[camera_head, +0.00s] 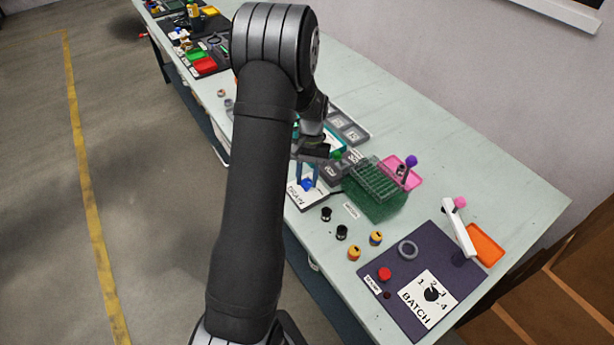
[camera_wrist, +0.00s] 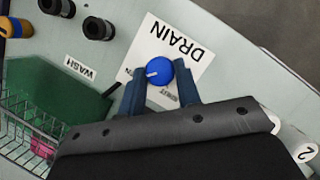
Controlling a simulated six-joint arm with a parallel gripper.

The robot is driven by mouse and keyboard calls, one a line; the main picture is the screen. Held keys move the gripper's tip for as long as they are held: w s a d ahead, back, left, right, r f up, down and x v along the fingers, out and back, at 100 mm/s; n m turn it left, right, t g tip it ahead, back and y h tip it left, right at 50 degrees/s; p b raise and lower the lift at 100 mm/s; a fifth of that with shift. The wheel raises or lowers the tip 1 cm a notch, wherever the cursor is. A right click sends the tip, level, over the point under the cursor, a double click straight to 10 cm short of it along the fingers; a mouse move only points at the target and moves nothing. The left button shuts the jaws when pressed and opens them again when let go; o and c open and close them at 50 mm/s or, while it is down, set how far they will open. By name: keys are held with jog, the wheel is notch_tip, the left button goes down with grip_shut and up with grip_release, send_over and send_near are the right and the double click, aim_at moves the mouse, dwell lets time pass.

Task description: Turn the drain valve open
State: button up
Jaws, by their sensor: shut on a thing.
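The drain valve is a round blue knob (camera_wrist: 159,71) on a white plate marked DRAIN (camera_wrist: 180,42). A white pointer line on the knob points left in the wrist view, toward a small label partly hidden by a finger. Another small label, too small to read surely, sits below the knob. My gripper (camera_wrist: 162,82) has its two blue fingers on either side of the knob and is shut on it. In the head view my gripper (camera_head: 307,173) reaches down to the knob (camera_head: 306,186) on the DRAIN plate (camera_head: 303,201).
A green rack (camera_head: 375,189) stands right beside the gripper, with a pink tray (camera_head: 402,171) behind it. Black fittings (camera_head: 341,232), yellow fittings (camera_head: 376,238) and the dark BATCH panel (camera_head: 400,293) lie nearer. A WASH label (camera_wrist: 80,68) is close to the plate.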

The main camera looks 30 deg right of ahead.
jog(key=o, duration=0.9)
jog(key=shift+o, duration=0.2)
jog(key=v, duration=1.7)
jog(key=shift+r, duration=0.25)
jog(key=shift+a, duration=0.1)
jog(key=x, duration=1.7)
jog(key=shift+f, duration=0.3)
jog(key=shift+r, duration=0.1)
